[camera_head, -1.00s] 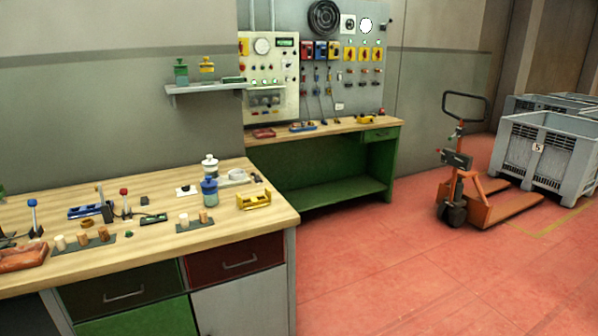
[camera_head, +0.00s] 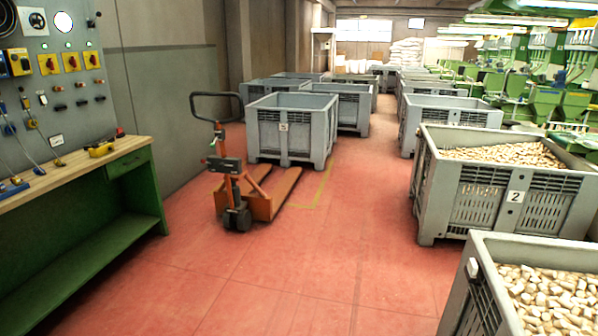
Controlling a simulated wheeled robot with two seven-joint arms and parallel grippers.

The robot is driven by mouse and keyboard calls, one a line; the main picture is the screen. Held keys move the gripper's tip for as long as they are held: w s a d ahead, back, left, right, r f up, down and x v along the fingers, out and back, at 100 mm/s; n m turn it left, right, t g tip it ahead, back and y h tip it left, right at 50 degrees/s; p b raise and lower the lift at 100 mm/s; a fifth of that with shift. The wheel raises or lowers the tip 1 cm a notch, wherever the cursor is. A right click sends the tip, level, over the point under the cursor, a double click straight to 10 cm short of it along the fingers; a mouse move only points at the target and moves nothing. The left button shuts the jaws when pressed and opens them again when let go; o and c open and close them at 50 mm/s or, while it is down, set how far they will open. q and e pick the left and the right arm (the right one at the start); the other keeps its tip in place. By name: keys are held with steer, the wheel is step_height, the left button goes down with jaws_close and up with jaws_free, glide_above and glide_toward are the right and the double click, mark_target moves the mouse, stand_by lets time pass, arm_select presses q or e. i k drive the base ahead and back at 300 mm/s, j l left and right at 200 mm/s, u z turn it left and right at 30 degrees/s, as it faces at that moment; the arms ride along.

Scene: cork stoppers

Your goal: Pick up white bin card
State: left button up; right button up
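White cards show on several grey bins in the head view. One white card with a "2" (camera_head: 515,197) is on the side of a cork-filled bin (camera_head: 428,190) at the right. Another small white card (camera_head: 472,268) is at the corner of the nearest bin (camera_head: 462,300), at the lower right; its face is seen edge-on. A small white card (camera_head: 283,127) is on a bin (camera_head: 318,128) behind the pallet truck. I cannot tell which card the task means. Neither of my grippers is in view.
An orange pallet truck (camera_head: 262,205) stands on the red floor (camera_head: 300,265), left of centre. A green workbench (camera_head: 90,250) with a wooden top stands along the left wall. Rows of bins and green machines (camera_head: 545,100) fill the far right. The middle floor is clear.

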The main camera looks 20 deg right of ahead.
mark_target(472, 267)
steer(key=i+l+z, duration=0.2)
steer(key=i+z, duration=0.3)
steer(key=i, duration=0.3)
steer(key=i+j+z, duration=0.1)
steer(key=i+z, duration=0.4)
steer(key=i, duration=0.3)
